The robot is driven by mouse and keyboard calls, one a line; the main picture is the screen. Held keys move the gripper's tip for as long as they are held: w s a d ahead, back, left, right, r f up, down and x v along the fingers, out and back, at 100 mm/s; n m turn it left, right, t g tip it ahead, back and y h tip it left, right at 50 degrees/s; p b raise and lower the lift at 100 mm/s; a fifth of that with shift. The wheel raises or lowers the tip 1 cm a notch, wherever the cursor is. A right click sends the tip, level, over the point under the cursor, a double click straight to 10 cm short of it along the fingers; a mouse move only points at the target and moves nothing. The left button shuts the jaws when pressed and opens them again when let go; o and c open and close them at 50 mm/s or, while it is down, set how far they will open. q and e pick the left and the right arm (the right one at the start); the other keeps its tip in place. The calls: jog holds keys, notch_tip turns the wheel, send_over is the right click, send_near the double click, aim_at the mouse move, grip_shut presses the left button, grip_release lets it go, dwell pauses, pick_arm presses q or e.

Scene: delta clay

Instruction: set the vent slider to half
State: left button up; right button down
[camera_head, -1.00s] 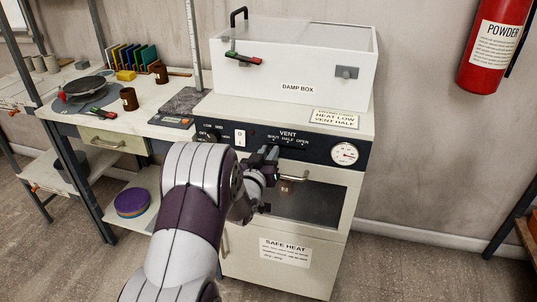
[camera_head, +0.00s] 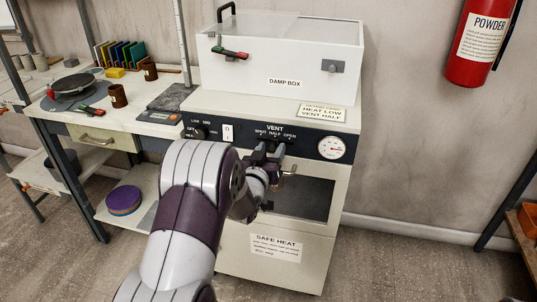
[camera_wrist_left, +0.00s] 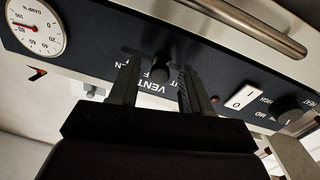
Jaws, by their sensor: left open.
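The vent slider (camera_wrist_left: 161,67) is a small dark knob on the black control panel (camera_wrist_left: 75,50), seen upside down in the left wrist view. The knob appears near the middle of its marked range, but its exact setting is hard to read. My left gripper (camera_wrist_left: 158,82) is open, with one finger on each side of the knob. I cannot tell whether either finger touches it. In the head view my left gripper (camera_head: 270,152) is at the panel, just below the VENT labels (camera_head: 275,128), and hides the knob there. My right gripper is out of view.
A dial gauge (camera_head: 332,148) is right of the labels; a white switch (camera_head: 227,133) and a rotary knob (camera_head: 199,132) are left. A metal handle bar (camera_wrist_left: 245,25) runs close by.

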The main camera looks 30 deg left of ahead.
pick_arm(q)
jog(key=s+d+p, duration=0.1)
jog(key=s+d, duration=0.1)
jog(key=s, duration=1)
jog(key=shift+s+d, duration=0.2)
